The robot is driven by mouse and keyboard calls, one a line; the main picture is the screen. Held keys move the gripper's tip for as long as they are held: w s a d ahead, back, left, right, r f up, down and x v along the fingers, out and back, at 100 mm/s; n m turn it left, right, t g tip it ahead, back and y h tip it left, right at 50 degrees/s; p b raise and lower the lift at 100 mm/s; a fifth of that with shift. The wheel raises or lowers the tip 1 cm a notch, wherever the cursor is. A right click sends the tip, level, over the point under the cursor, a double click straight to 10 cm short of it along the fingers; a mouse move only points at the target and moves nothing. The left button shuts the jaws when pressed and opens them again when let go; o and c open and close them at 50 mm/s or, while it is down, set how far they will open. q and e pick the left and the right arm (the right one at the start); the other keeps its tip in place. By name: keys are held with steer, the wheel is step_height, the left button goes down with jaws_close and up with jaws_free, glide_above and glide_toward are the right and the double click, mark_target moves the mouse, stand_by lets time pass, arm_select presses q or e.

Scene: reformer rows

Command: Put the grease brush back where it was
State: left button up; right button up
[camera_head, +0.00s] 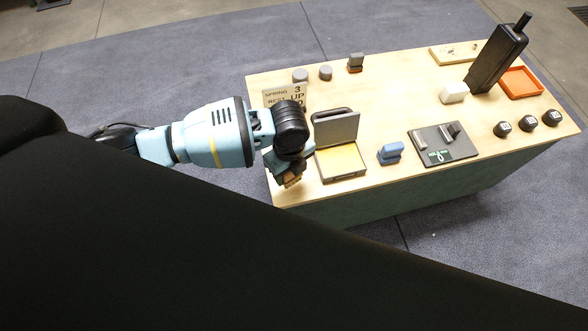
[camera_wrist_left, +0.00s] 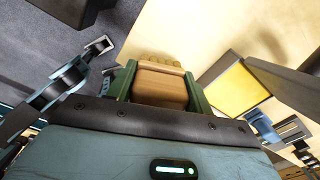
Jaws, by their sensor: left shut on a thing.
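My left gripper (camera_head: 290,182) is low at the near left edge of the wooden table (camera_head: 400,90). In the left wrist view its green fingers (camera_wrist_left: 163,85) are shut on a tan, wood-coloured block with a ridged end, which looks like the grease brush (camera_wrist_left: 162,80). Only a small tan part of the brush (camera_head: 292,181) shows below the gripper in the head view. I cannot tell whether it touches the tabletop. My right gripper does not show.
Right of the gripper stands an open grey case (camera_head: 337,128) with a yellow pad (camera_head: 340,160). A lettered sign (camera_head: 284,95) is behind my wrist. A blue block (camera_head: 390,153), dark tray (camera_head: 460,151), black upright device (camera_head: 497,60) and orange tray (camera_head: 524,83) are farther right.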

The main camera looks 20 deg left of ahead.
arm_select(q)
steer(key=shift+w+d, duration=0.1)
steer(key=shift+w, duration=0.5)
steer(key=shift+w+f, duration=0.15)
steer(key=shift+w, duration=0.35)
steer(key=shift+s+f+b, duration=0.1)
steer(key=shift+f+b, duration=0.2)
steer(key=shift+f, duration=1.35)
steer(key=shift+f, duration=0.1)
steer(key=shift+f, duration=0.1)
steer(key=o, duration=1)
steer(key=shift+c, duration=0.2)
